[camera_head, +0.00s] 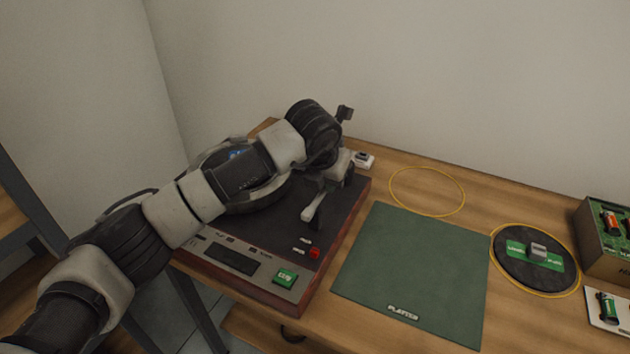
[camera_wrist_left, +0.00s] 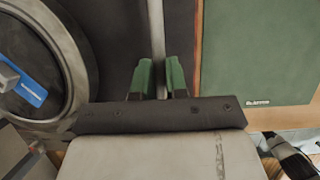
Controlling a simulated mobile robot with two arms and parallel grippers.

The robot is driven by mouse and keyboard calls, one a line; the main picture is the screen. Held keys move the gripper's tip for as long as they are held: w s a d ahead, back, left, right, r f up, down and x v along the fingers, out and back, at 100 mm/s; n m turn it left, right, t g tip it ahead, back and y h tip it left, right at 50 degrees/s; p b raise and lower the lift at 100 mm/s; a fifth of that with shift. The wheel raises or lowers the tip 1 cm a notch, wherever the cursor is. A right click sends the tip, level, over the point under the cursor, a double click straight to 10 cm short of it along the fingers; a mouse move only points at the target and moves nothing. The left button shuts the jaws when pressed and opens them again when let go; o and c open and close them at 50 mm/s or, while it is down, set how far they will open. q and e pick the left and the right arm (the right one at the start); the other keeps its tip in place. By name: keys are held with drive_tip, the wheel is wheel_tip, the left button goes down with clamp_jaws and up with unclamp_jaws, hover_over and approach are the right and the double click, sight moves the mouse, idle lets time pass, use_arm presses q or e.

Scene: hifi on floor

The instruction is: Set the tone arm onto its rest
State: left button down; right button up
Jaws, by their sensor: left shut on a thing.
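The record player (camera_head: 232,258) stands at the left of the table, with a dark deck and a red-brown edge. Its tone arm is a thin grey rod (camera_wrist_left: 157,35) in the left wrist view. In the head view a pale grey end of the tone arm (camera_head: 313,208) shows over the deck. My left gripper (camera_head: 328,183) is over the deck's right side. In the left wrist view its green-padded fingers (camera_wrist_left: 160,79) are shut on the rod. The platter (camera_wrist_left: 62,45) is left of the rod. I cannot make out the arm rest; my arm covers much of the deck.
A green mat (camera_head: 415,268) lies right of the player. Behind it is an empty yellow ring (camera_head: 427,190). A black disc (camera_head: 510,270) lies in another ring, near a box of batteries (camera_head: 600,262).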

idle(0.3)
use_arm(q)
drive_tip(key=c, duration=1.2)
unclamp_jaws()
drive_tip(key=shift+d, duration=0.1)
drive_tip(key=shift+o, duration=0.3)
drive_tip(key=shift+r, duration=0.15)
drive_tip(key=shift+s+r, duration=0.15)
drive_tip(key=shift+r, duration=0.2)
drive_tip(key=v, duration=1)
drive_tip(key=shift+b, duration=0.45)
